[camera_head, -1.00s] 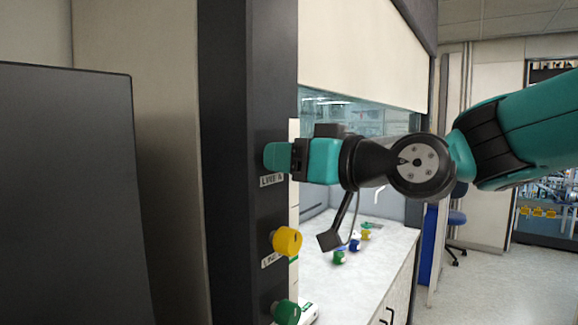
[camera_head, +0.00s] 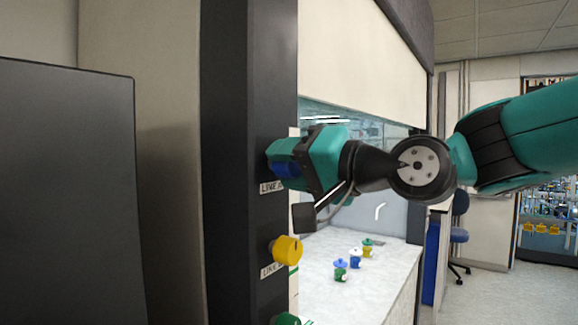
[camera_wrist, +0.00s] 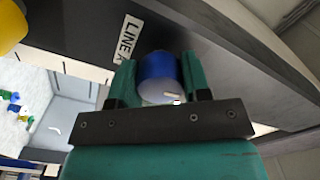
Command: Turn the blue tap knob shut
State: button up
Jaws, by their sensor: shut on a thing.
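The blue tap knob (camera_head: 286,170) is on the dark upright post, above a white label that reads "LINE" and a partly hidden letter. In the wrist view the blue knob (camera_wrist: 160,78) sits between the two green fingers, with a small light mark on its end face. My gripper (camera_head: 284,160) is shut on the knob, one finger on each side of it. In the wrist view my gripper (camera_wrist: 158,85) hides part of the knob's sides. The gripper is rolled at a slant in the head view.
A yellow knob (camera_head: 287,250) sits below on the same dark post (camera_head: 240,120), with a green knob (camera_head: 286,319) lower still.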

jog(key=shift+m, duration=0.4)
jog(key=o, duration=0.9)
jog(key=shift+p+v, duration=0.75)
jog(key=shift+v, duration=8)
